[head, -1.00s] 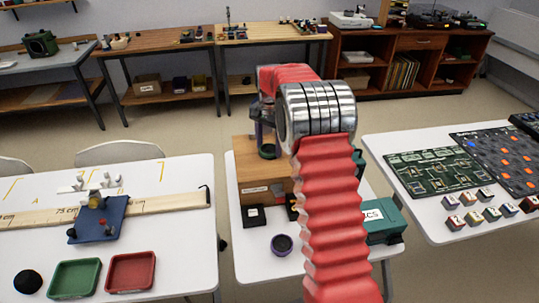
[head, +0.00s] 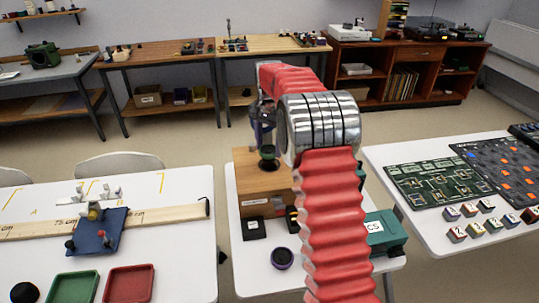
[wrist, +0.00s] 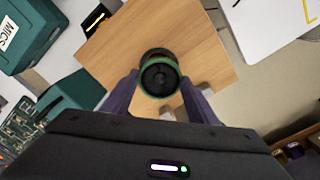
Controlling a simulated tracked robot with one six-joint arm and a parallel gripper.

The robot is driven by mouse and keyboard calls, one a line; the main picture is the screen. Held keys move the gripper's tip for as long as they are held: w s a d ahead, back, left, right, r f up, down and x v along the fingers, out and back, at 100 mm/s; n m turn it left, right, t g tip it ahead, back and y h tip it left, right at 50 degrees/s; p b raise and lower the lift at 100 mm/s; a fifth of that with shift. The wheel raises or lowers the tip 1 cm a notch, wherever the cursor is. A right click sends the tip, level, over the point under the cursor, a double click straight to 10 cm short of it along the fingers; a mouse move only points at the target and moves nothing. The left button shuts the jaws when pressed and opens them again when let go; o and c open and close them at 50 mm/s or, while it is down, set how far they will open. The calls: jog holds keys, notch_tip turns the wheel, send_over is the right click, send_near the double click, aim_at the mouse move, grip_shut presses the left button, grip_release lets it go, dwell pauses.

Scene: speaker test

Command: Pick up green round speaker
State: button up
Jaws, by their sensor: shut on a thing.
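The green round speaker (head: 267,153) has a dark face and a green rim. It is slightly above a dark round opening (head: 269,166) in the top of a wooden box (head: 247,173). My gripper (head: 263,128) comes down from above and is shut on the speaker. In the wrist view the speaker (wrist: 159,78) sits between my two purple-grey fingertips (wrist: 160,90), with the wooden box top (wrist: 195,45) behind it. My red arm hides part of the box in the head view.
A purple-rimmed round object (head: 282,258) and a black box (head: 253,228) are in front of the wooden box on the white table (head: 250,275). A teal case (head: 385,232) stands to the right. Separate tables flank this one.

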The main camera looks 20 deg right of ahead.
aim_at(269, 150)
notch_tip(269, 150, up, 5)
jog(key=shift+r, duration=0.1)
dwell(0.7)
